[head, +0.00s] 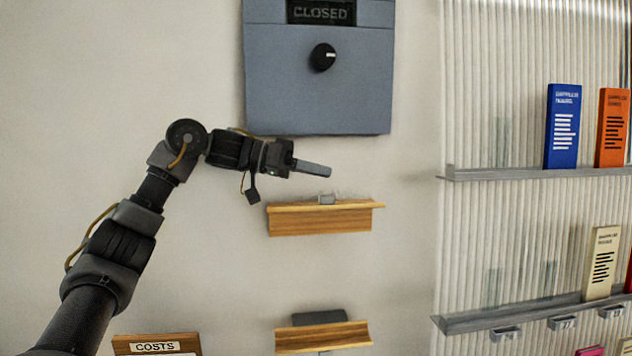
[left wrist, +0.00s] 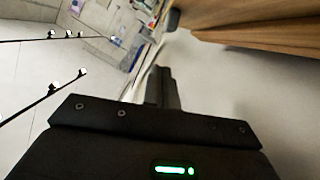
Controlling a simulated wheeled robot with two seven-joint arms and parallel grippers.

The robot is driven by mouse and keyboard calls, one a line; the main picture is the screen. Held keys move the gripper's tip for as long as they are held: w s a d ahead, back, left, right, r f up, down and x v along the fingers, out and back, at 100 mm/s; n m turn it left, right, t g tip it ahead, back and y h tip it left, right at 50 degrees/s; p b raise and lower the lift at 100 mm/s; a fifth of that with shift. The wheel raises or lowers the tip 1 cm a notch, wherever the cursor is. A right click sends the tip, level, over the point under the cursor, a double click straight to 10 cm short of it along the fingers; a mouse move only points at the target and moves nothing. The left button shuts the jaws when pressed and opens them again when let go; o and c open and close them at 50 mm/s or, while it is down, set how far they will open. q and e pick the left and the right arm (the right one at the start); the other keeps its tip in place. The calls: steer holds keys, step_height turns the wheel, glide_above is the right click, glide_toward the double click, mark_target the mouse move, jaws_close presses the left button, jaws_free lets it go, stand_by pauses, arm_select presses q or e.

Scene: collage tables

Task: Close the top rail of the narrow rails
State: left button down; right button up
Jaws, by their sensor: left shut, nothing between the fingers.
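The top narrow rail (head: 320,220) is a short wooden rail on the pale wall, below the blue-grey box. My right gripper is out of view.
The blue-grey box (head: 315,95) with a black knob (head: 323,57) and a "CLOSED" display (head: 321,12) hangs above. A wooden "COSTS" holder (head: 157,344) is at lower left. Grey ledges with booklets stand on the ribbed panel at right. Bare wall lies between.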

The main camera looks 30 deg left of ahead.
mark_target(325, 203)
arm_select(q)
steer(key=shift+s+f, duration=0.25)
steer(key=shift+f, duration=0.45)
steer(key=shift+s+f, duration=0.5)
steer(key=shift+f, duration=0.25)
steer(key=shift+w+d, duration=0.1)
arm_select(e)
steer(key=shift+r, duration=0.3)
arm_select(q)
steer(key=shift+d, duration=0.1)
steer(key=shift+f, duration=0.15)
steer(key=shift+s+f+m, duration=0.1)
steer(key=shift+s+m, duration=0.1)
steer(key=shift+m, duration=0.1)
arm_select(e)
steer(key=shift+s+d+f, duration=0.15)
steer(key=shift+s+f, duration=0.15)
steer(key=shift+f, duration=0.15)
